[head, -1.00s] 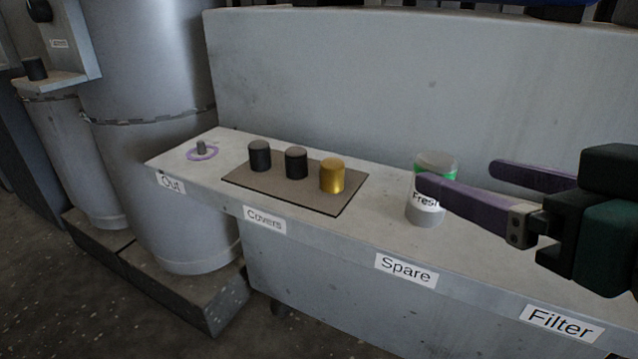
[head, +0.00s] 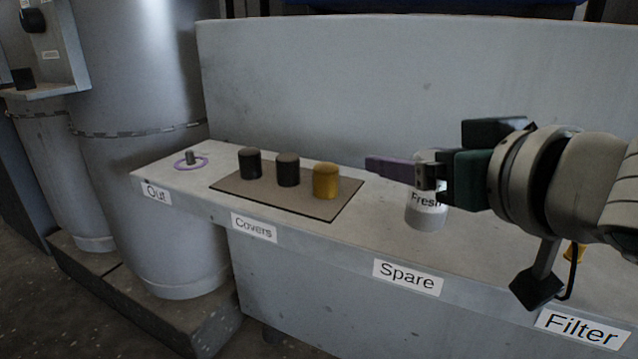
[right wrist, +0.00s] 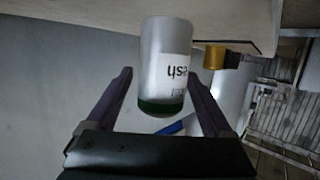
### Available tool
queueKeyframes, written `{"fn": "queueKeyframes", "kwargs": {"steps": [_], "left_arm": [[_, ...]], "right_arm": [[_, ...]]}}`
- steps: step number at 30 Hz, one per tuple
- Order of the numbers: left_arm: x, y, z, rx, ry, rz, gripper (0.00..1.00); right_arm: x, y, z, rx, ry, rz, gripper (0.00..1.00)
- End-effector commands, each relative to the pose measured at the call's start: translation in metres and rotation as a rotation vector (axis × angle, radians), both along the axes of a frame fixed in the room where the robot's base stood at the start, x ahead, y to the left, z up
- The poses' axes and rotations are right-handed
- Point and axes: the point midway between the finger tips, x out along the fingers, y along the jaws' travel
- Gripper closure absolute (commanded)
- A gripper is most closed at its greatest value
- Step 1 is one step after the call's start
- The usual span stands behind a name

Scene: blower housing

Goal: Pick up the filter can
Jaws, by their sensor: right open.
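The filter can (head: 427,217), a pale cylinder labelled "Fresh", stands upright on the bench above the "Spare" label. My right gripper (head: 385,167) is level with its upper part and hides most of its top. In the right wrist view the can (right wrist: 163,50) appears inverted, its green top end toward the palm. It shows between the two spread fingers of the right gripper (right wrist: 159,76), with a gap on each side. The right gripper is open and holds nothing. My left gripper is not in view.
A brown mat (head: 305,206) left of the can bears two black covers (head: 250,163) (head: 288,169) and a gold one (head: 325,181). A purple ring (head: 190,162) circles a small peg near the "Out" label. The bench's raised back wall (head: 400,85) stands behind.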

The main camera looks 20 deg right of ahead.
Motion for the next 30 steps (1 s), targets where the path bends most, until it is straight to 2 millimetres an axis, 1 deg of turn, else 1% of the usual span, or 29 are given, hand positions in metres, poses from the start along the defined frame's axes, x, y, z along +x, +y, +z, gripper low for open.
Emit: {"fn": "queueKeyframes", "kwargs": {"steps": [2,8,11,30], "left_arm": [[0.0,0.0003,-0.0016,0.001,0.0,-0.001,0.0],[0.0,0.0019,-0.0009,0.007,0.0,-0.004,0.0],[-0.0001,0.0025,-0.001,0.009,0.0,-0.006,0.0],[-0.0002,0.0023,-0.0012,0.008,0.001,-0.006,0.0]], "right_arm": [[0.0028,-0.0003,-0.001,-0.001,0.0,0.0,0.14],[0.0028,-0.0002,-0.0007,-0.001,0.001,0.0,0.14],[0.0027,-0.0002,-0.0006,-0.001,0.001,0.0,0.24],[0.0026,-0.0001,-0.0006,-0.001,0.001,0.0,0.96]]}}
